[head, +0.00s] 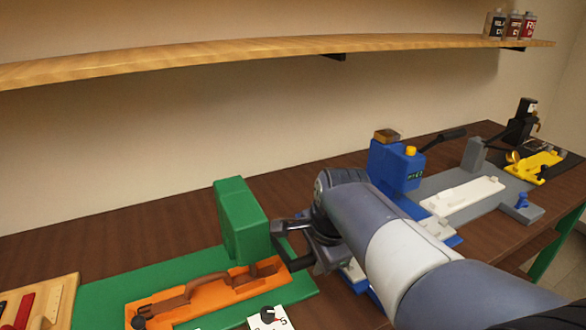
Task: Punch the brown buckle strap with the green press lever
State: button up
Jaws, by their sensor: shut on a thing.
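The green press (241,222) stands on a green base (190,266) in the left half of the head view. An orange fixture (235,292) lies in front of it. The brown buckle strap (207,284) lies in the orange fixture, its right end close under the press head. My gripper (280,246) is at the right side of the green press, shut, apparently on the green press lever. The lever itself is mostly hidden by my fingers and wrist, so its angle cannot be told.
A blue press (396,165) with a black lever stands right of my arm, beside a grey fixture with a white insert (465,194). A yellow fixture (533,164) is at the far right. A wooden tray (66,296) is at left front. A shelf (250,56) hangs above.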

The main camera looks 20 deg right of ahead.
jog(key=shift+s+r, duration=0.15)
jog(key=shift+r, duration=0.25)
jog(key=shift+r+p, duration=0.15)
jog(key=shift+p, duration=0.15)
jog(key=shift+w+r+p, duration=0.2)
jog(key=shift+r+p, duration=0.7)
jog(key=shift+r, duration=0.1)
jog(key=shift+w+r+p, duration=0.2)
jog(key=shift+r+p, duration=0.7)
jog(key=shift+r, duration=0.05)
jog(key=w+a+r+p, duration=0.1)
jog(key=w+r+p, duration=0.4)
jog(key=r+p, duration=0.2)
jog(key=shift+w+r+p, duration=0.25)
jog(key=shift+r+p, duration=0.15)
jog(key=shift+p, duration=0.1)
jog(key=shift+w+a+r+p, duration=0.2)
jog(key=shift+w+r+p, duration=0.4)
jog(key=shift+r+p, duration=0.25)
jog(key=shift+o, duration=0.9)
jog(key=shift+w, duration=0.1)
jog(key=shift+r, duration=0.1)
